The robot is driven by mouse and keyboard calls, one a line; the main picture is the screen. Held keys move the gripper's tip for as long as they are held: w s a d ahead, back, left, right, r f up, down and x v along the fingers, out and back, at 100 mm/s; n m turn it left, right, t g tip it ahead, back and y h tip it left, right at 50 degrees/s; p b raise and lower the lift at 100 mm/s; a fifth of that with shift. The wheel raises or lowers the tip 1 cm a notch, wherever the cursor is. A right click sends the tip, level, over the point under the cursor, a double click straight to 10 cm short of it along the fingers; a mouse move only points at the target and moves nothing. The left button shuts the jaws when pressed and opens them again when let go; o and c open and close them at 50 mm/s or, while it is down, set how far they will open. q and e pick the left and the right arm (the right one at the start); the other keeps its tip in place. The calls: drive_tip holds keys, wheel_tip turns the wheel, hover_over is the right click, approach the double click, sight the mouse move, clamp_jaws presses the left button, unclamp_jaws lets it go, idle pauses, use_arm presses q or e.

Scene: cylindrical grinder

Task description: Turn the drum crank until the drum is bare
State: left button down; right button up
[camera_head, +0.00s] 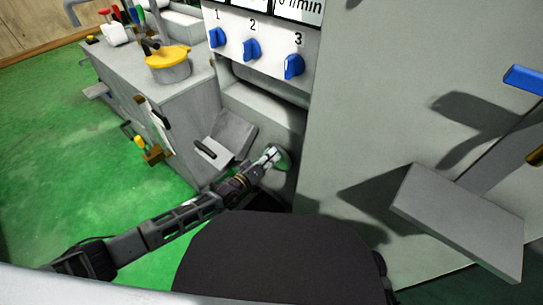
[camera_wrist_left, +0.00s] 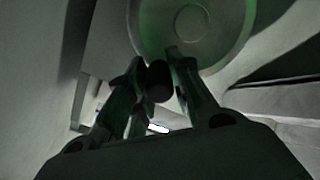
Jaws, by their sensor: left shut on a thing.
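The drum shows its round, greenish end face (camera_wrist_left: 215,45) at the top of the left wrist view. In the head view a small green part of it (camera_head: 284,160) shows low on the machine, mostly behind my gripper. A dark, round-ended crank handle (camera_wrist_left: 158,84) stands out in front of the disc. My left gripper (camera_wrist_left: 160,75) has its fingers on both sides of this handle and is shut on it. In the head view the left gripper (camera_head: 271,156) reaches in from the lower left. The drum's winding surface is hidden. My right gripper is not in view.
The machine has a panel with several blue knobs (camera_head: 251,48) above the drum. A grey box with a black handle (camera_head: 205,149) is left of the gripper. A cabinet (camera_head: 190,105) carries a yellow-lidded pot (camera_head: 168,58). A grey plate (camera_head: 460,222) juts out at right. Green floor (camera_head: 70,150) is open at left.

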use_arm(q)
drive_tip(key=shift+s+f, duration=0.25)
drive_tip(key=shift+f, duration=0.1)
drive_tip(key=c, duration=1.6)
unclamp_jaws()
drive_tip(key=shift+c, duration=0.2)
drive_tip(key=o, duration=0.4)
drive_tip(key=shift+r, duration=0.15)
drive_tip(key=shift+c, duration=0.2)
drive_tip(key=shift+r, duration=0.1)
drive_tip(key=shift+w, duration=0.1)
drive_tip(key=v, duration=1.2)
